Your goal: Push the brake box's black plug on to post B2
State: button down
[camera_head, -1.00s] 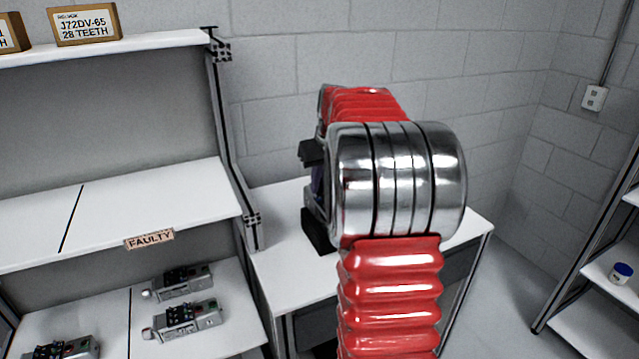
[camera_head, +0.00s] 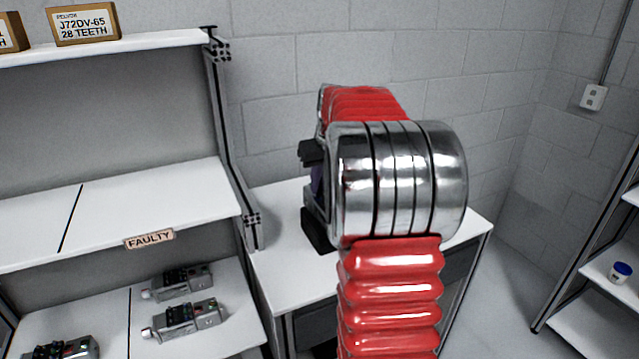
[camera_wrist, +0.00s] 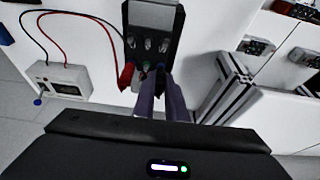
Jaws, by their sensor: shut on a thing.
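In the wrist view a dark unit with a grey face (camera_wrist: 153,17) has several knobs or posts on its front. A red plug (camera_wrist: 126,76) sits at its lower left corner. The post labels are not readable. The pale brake box (camera_wrist: 62,82) stands to the left, with a black and a red wire looping towards the unit.
A white table (camera_head: 275,265) stands under my arm, against the block wall. Shelves at left carry grey servo units (camera_head: 185,318) and a FAULTY label (camera_head: 150,239). A rack at right holds a blue-lidded jar (camera_head: 620,272).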

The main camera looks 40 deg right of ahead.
jog(key=shift+f, duration=0.15)
dwell(0.5)
jog(key=c, duration=1.7)
grip_release()
jog(key=shift+r, duration=3.5)
jog(key=shift+d, duration=0.1)
